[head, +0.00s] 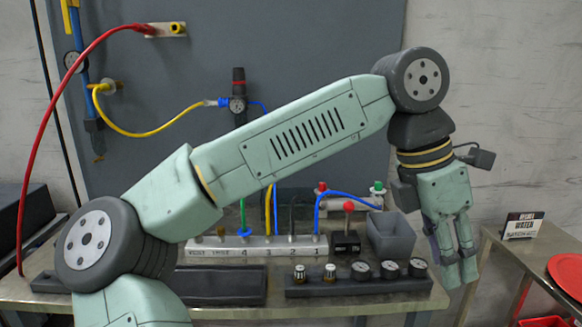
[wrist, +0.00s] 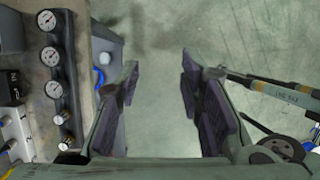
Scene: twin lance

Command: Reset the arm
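My arm stretches across the head view from lower left to upper right, bent at a high joint, with the wrist hanging down. My gripper (head: 460,275) points downward at the right end of the workbench (head: 390,307). In the wrist view my gripper (wrist: 160,90) shows two dark-padded fingers standing well apart. Nothing is between the fingers; only the pale green floor (wrist: 160,30) shows there. The gripper touches nothing that I can see.
A row of gauges (head: 389,269) and a grey bin (head: 391,236) lie left of my gripper. A numbered manifold (head: 255,250) with coloured hoses stands behind my arm. At right, a side table (head: 520,250) holds a sign (head: 523,226) and a red round object (head: 567,275).

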